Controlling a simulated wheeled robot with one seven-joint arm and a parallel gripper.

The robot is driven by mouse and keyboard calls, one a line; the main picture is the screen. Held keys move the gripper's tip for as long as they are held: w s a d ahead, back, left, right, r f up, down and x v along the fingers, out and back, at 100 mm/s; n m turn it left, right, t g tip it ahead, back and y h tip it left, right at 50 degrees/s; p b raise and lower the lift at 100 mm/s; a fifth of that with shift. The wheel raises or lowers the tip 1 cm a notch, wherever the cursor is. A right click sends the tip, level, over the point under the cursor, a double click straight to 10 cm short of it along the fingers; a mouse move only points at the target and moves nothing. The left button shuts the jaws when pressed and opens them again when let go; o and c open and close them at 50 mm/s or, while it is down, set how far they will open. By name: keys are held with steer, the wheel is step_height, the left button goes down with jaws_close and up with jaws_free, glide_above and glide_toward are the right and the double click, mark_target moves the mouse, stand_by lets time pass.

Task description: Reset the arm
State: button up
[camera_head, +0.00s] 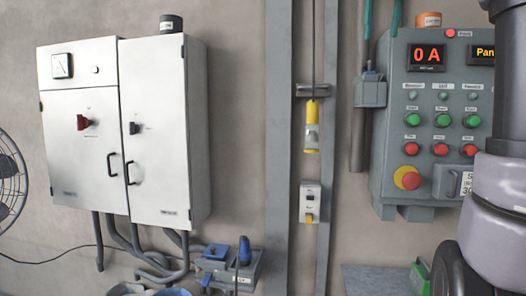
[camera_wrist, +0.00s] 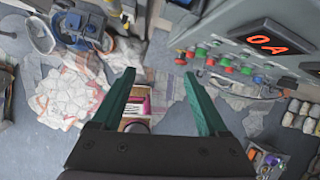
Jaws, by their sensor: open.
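My gripper (camera_wrist: 160,98) shows in the wrist view with its two green fingers spread wide apart and nothing between them. It hangs over the floor, which shows far below between the fingers. The grey control panel (camera_wrist: 240,50) with its red display lies beyond the right finger, apart from it. My arm shows at the right edge of the head view, but the gripper is not seen there.
The control panel (camera_head: 400,150) is on the wall at right in the head view. A white cabinet (camera_head: 90,150) hangs at left, beside a fan (camera_head: 10,180). White crumpled sheets (camera_wrist: 75,92) litter the floor. A box with tools (camera_wrist: 268,158) stands at lower right.

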steer(key=s+a+f+n+t+y, duration=0.1)
steer(key=s+f+n, duration=0.4)
steer(key=f+n, duration=0.5)
steer(key=s+a+f+n+t+y, duration=0.1)
steer(key=s+a+f+n, duration=0.2)
steer(key=f+n, duration=0.7)
steer(key=s+a+f+n+y, duration=0.1)
steer(key=s+a+f+n, duration=0.1)
steer(key=s+f+n, duration=0.5)
step_height(320, 180, down, 4)
steer(key=n, duration=0.4)
steer(key=shift+s+n+t, duration=0.3)
steer(key=shift+t, duration=0.1)
steer(key=shift+r, duration=0.1)
